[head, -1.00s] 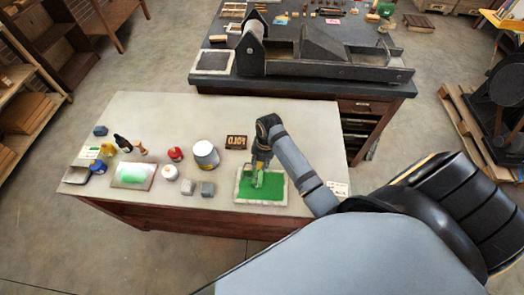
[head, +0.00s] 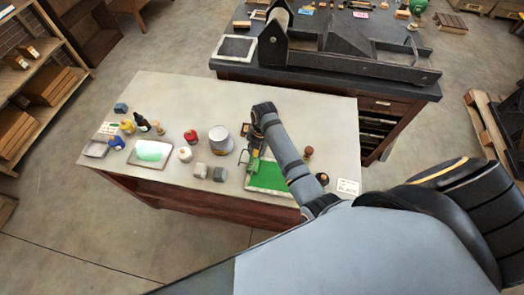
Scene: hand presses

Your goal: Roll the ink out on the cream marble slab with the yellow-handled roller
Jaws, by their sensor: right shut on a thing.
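The cream marble slab (head: 279,196) lies at the near right of the pale table. Most of its face is covered in bright green ink (head: 269,177), with a pale rim showing. My right gripper (head: 257,140) is over the slab's far left corner, shut on the yellow-handled roller (head: 254,156). The roller is at the slab's left edge; whether it touches the ink I cannot tell. My arm hides part of the slab's right side. My left gripper is not in view.
A second slab (head: 141,159) with a green patch lies at the left. A grey tin (head: 220,139), a red-topped pot (head: 191,137), a white pot (head: 185,154) and grey blocks (head: 200,170) stand between. A dark bench (head: 235,68) with a press stands behind.

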